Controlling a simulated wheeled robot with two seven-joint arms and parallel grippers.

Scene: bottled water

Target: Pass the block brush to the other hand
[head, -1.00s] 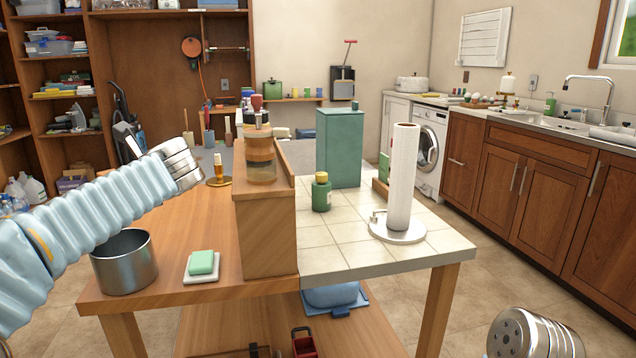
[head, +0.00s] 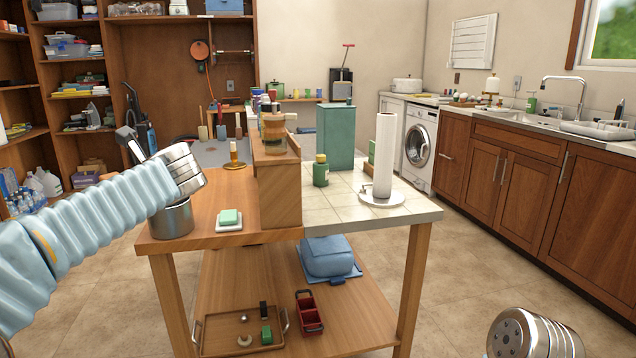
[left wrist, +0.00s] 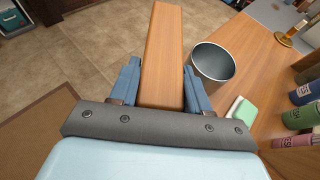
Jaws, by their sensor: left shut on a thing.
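My left gripper (left wrist: 160,88) is shut on the block brush (left wrist: 162,45) in the left wrist view. The brush shows as a long plain orange-brown wooden block between the two blue fingers, reaching away from the gripper. No bristles are visible.
The worktable (head: 240,238) carries a metal pot (head: 170,220), a green soap on a dish (head: 229,219), a green bottle (head: 320,170) and a paper towel roll (head: 384,155). Its lower shelf holds a tray (head: 200,340) and a red caddy (head: 309,312). Floor on the right is clear.

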